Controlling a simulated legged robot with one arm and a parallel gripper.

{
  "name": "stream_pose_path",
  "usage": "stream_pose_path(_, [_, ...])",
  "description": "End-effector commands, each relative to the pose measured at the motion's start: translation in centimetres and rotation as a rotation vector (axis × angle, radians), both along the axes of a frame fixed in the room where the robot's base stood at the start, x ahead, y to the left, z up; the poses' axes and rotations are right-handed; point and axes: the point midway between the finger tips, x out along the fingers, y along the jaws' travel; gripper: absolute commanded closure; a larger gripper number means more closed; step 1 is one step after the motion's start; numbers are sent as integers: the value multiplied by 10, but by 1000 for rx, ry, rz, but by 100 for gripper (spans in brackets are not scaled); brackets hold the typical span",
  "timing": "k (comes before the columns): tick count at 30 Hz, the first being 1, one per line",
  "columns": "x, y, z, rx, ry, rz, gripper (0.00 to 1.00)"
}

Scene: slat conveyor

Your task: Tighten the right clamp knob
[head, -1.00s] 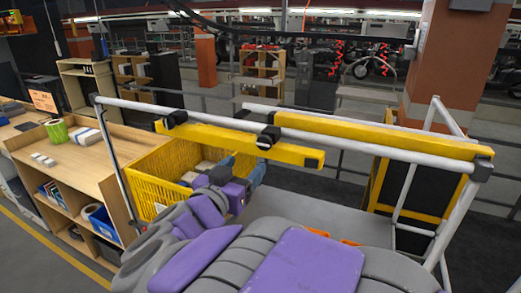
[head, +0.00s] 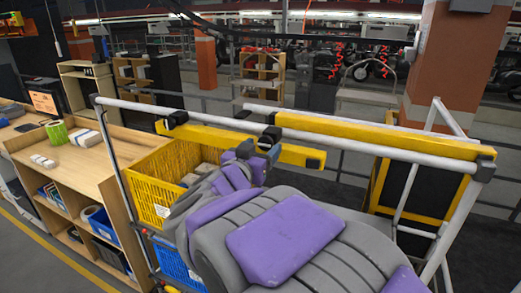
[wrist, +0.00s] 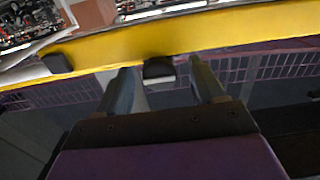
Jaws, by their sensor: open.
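The right clamp knob (head: 269,134) is a small black block on the white rail, at the inner end of the upper yellow bar. It also shows in the wrist view (wrist: 158,69), under the yellow bar's edge and between my fingertips in the picture. I cannot tell whether the fingers touch it. My gripper (head: 269,153) is just below and beside the knob in the head view. It also shows in the wrist view (wrist: 161,82), with two blue-grey fingers apart and nothing held. A second black clamp (head: 176,118) sits farther left on the rail.
Yellow bars (head: 375,136) run along the white rail (head: 400,147). A yellow crate (head: 160,185) stands left of my arm, with a blue crate (head: 172,262) below it. A wooden shelf bench (head: 75,175) is at the left.

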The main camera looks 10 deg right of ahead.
Motion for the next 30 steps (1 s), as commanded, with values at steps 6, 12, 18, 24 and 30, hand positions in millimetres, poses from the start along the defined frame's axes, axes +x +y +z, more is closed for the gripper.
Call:
stream_pose_path(6, [0,0,0,0,0,0,39])
stream_pose_path(12, [0,0,0,0,0,0,58])
stream_pose_path(18, [0,1,0,-1,-1,0,77])
stream_pose_path(24, [1,1,0,0,-1,1,88])
stream_pose_path(30, [1,1,0,26,-21,1,88])
